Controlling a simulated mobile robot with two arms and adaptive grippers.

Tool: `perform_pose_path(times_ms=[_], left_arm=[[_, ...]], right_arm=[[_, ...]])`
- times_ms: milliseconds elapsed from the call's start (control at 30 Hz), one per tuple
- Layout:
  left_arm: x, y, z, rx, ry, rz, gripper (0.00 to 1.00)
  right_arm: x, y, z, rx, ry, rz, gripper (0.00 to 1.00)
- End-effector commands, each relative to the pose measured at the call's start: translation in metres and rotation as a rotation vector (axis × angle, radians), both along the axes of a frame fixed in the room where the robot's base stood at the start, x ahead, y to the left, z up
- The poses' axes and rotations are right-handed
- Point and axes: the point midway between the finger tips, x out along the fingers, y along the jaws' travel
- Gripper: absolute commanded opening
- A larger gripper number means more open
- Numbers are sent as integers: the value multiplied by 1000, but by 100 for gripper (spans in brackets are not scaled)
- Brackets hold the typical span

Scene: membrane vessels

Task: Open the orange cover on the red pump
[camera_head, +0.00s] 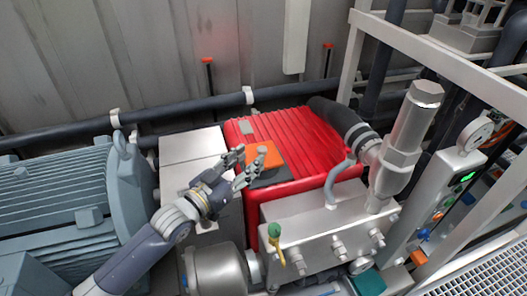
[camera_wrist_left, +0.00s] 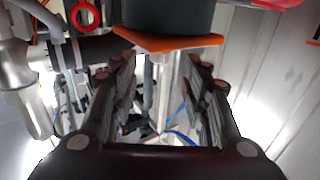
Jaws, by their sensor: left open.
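The red pump (camera_head: 300,135) with a ribbed top stands in the middle of the head view. The orange cover (camera_head: 268,153) lies on a dark grey box (camera_head: 270,175) at the pump's left front corner and looks closed. My left gripper (camera_head: 252,156) reaches in from the lower left, open and empty, with its fingers at the cover's left and front side. In the left wrist view, the gripper (camera_wrist_left: 162,65) shows spread fingers, with the cover's orange edge (camera_wrist_left: 168,42) just past the tips, apparently not between them. Contact cannot be told. My right gripper is not in view.
A blue-grey motor (camera_head: 70,195) stands at the left. A metal block with fittings (camera_head: 315,225) and a thick silver pipe (camera_head: 405,140) stand at the front and right. A white frame (camera_head: 440,55) rises at the right. A dark pipe (camera_head: 190,110) runs along the back wall.

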Motion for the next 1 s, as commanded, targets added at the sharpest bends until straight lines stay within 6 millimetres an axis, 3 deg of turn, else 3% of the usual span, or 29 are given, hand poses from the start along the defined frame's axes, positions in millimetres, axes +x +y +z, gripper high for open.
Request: perform_pose_path(times_ms=[100, 333, 800, 1000], left_arm=[[19, -14, -4, -2, -2, -1, 43], [46, -32, -3, 0, 0, -1, 43], [56, -38, -1, 2, 2, -1, 43], [56, -38, -1, 2, 2, -1, 0]], right_arm=[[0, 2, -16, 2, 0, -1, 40], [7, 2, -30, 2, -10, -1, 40], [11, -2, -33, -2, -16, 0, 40], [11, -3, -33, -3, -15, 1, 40]])
